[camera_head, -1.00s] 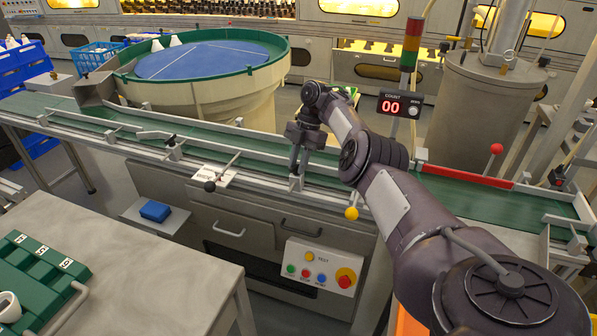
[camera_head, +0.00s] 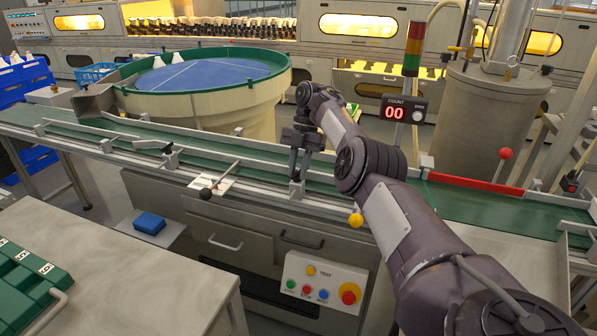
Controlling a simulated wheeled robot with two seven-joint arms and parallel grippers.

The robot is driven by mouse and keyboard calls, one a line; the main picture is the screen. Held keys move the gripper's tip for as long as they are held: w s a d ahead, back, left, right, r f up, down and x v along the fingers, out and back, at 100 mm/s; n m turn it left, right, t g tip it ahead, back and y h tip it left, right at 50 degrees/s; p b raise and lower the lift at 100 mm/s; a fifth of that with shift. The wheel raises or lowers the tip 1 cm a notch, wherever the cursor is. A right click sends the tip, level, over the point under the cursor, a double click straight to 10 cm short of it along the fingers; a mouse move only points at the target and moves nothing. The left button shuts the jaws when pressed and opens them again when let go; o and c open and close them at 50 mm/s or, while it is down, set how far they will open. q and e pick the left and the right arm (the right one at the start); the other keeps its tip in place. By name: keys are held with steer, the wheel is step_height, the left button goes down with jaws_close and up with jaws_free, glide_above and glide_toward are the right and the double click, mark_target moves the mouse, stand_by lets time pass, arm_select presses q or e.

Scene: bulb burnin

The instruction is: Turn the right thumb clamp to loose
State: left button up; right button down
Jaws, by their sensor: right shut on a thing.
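My right gripper (camera_head: 297,172) points down at the front rail of the green conveyor (camera_head: 465,205). It is shut on the right thumb clamp (camera_head: 297,188), a small grey metal piece on the rail. The fingers hide most of the clamp's top, so I cannot tell which way its thumb piece points. Another clamp (camera_head: 169,161) with a dark lever sits further left on the same rail. My left gripper is not in view.
A black-knobbed lever (camera_head: 206,193) stands left of my gripper and a yellow knob (camera_head: 356,220) right of it. The blue-topped round table (camera_head: 215,75) is behind the conveyor. A test button panel (camera_head: 322,283) is below. A red counter display (camera_head: 397,110) stands behind my arm.

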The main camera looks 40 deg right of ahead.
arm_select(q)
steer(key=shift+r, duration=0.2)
arm_select(e)
steer(key=c, duration=1.3)
jaws_free()
steer(key=shift+r, duration=0.1)
steer(key=shift+r, duration=0.3)
step_height(320, 180, up, 5)
steer(key=shift+r+p, duration=0.15)
steer(key=shift+p, duration=0.55)
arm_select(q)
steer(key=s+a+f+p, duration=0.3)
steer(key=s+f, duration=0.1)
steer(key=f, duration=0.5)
arm_select(e)
step_height(320, 180, up, 6)
step_height(320, 180, up, 8)
steer(key=f+p, duration=0.1)
steer(key=p, duration=0.6)
glide_above(298, 170)
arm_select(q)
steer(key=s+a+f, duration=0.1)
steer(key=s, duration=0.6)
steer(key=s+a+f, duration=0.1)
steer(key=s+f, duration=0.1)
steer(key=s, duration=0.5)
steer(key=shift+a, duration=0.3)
arm_select(e)
steer(key=shift+r, duration=0.45)
